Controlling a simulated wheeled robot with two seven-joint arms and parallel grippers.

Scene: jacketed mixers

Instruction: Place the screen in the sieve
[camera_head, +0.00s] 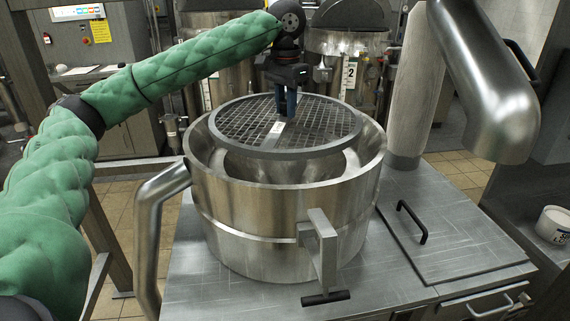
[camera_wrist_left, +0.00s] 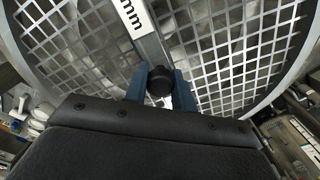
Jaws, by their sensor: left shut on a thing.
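The screen (camera_head: 318,126) is a round, dark-rimmed metal mesh disc with a flat crossbar and a white label. It lies level at the mouth of the sieve (camera_head: 270,220), a wide steel drum; I cannot tell whether it touches the inside. My left gripper (camera_head: 287,112) comes down from above and is shut on the screen's central black knob. In the left wrist view, its blue fingers (camera_wrist_left: 160,90) sit on both sides of the knob, with the mesh (camera_wrist_left: 225,50) filling the view. My right gripper is not in view.
The sieve stands on a steel table (camera_head: 370,290). A hatch with a black handle (camera_head: 412,222) lies to its right. A large bent steel pipe (camera_head: 485,85) hangs at upper right. Steel vessels (camera_head: 345,60) stand behind. A white tub (camera_head: 553,225) is at far right.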

